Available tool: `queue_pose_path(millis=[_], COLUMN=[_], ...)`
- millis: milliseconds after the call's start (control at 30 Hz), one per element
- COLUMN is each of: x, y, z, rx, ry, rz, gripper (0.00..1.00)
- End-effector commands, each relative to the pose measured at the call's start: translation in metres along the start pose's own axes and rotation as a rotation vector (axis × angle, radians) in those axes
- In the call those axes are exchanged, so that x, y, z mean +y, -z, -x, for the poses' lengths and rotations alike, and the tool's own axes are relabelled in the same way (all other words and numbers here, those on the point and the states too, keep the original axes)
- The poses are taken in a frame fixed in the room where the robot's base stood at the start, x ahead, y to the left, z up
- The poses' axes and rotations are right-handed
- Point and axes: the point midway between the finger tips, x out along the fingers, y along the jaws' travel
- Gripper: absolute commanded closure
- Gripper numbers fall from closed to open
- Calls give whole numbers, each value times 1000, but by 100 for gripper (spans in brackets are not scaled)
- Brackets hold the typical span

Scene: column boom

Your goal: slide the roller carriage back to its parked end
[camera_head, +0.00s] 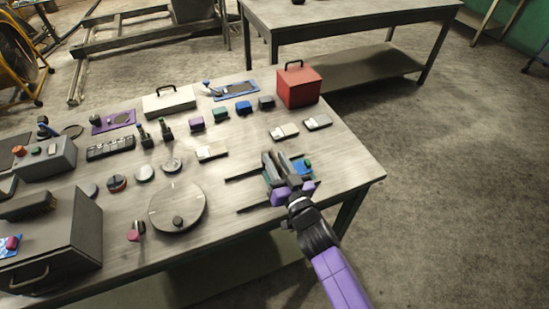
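The roller carriage (302,168) shows as a blue and teal block with a green top part, at the right end of two thin dark rails (244,176). The rails run out to the left of it, bare, near the table's right front edge. My gripper (279,164) reaches in from the lower right, over the carriage. Its dark fingers hide much of the carriage. I cannot tell whether they touch it or are closed on part of it.
A round grey turntable (178,207) lies left of the rails. Pale blocks (212,153) lie behind them. A red box (298,85) stands at the back. A grey cabinet (60,245) fills the front left. The table's right corner (365,172) is clear.

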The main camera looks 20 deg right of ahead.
Motion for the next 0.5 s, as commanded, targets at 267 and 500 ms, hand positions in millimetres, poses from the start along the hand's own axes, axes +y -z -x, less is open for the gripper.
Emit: queue_pose_path(millis=[267,500], x=[1,0], y=[-1,0], z=[-13,-12], rx=[-1,-1], ry=[-1,-1], rz=[1,1], gripper=[68,82])
